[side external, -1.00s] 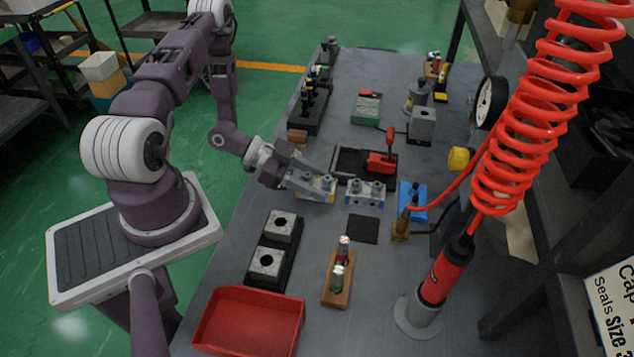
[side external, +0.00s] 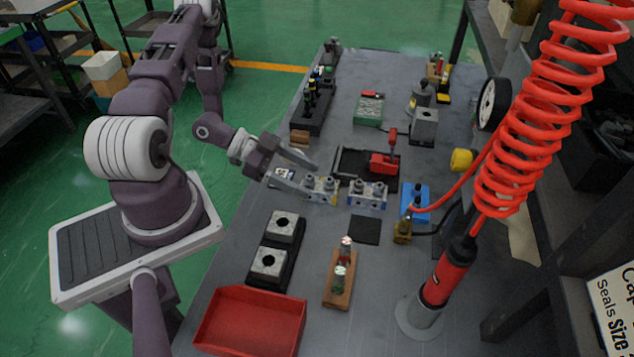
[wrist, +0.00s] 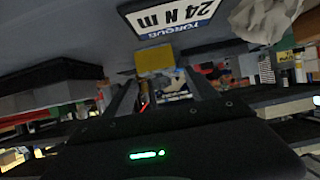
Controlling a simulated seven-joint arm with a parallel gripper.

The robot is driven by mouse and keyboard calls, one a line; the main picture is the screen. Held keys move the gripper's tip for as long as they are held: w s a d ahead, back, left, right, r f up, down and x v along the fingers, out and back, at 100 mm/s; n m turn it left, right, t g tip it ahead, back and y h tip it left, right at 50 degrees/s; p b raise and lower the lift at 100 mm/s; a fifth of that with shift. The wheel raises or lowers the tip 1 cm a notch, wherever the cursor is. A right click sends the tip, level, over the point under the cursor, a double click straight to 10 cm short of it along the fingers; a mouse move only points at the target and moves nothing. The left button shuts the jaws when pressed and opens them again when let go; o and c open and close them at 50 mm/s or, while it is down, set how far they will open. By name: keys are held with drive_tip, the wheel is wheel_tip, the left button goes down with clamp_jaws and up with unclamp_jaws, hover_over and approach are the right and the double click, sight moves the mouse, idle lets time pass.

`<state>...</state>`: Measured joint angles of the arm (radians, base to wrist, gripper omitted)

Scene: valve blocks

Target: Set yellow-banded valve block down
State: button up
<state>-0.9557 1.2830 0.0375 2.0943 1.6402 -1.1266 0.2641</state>
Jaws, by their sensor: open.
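The yellow-banded valve block (side external: 321,189) stands upright on the grey bench, just left of the blue-banded valve block (side external: 367,195). My gripper (side external: 308,177) is open, with its fingers spread at the left of the yellow-banded block. I cannot tell whether a fingertip still touches it. In the wrist view, the yellow band (wrist: 155,60) shows ahead, beyond and between the open fingers (wrist: 165,95).
A black tray with a red clamp (side external: 384,163) lies behind the blocks. A dark square pad (side external: 365,230) is in front. Two grey blocks on a black base (side external: 262,285), a red bin (side external: 250,322) and a wooden vial rack (side external: 338,290) stand nearer. A torque plate (side external: 283,177) lies left.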

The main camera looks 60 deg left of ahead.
drive_tip(key=shift+v, duration=0.85)
drive_tip(key=o, duration=0.3)
drive_tip(key=shift+s+a+r, duration=0.15)
drive_tip(key=shift+s+a, duration=0.05)
drive_tip(key=o, duration=0.4)
drive_tip(key=shift+s+a, duration=0.1)
drive_tip(key=shift+r, duration=0.1)
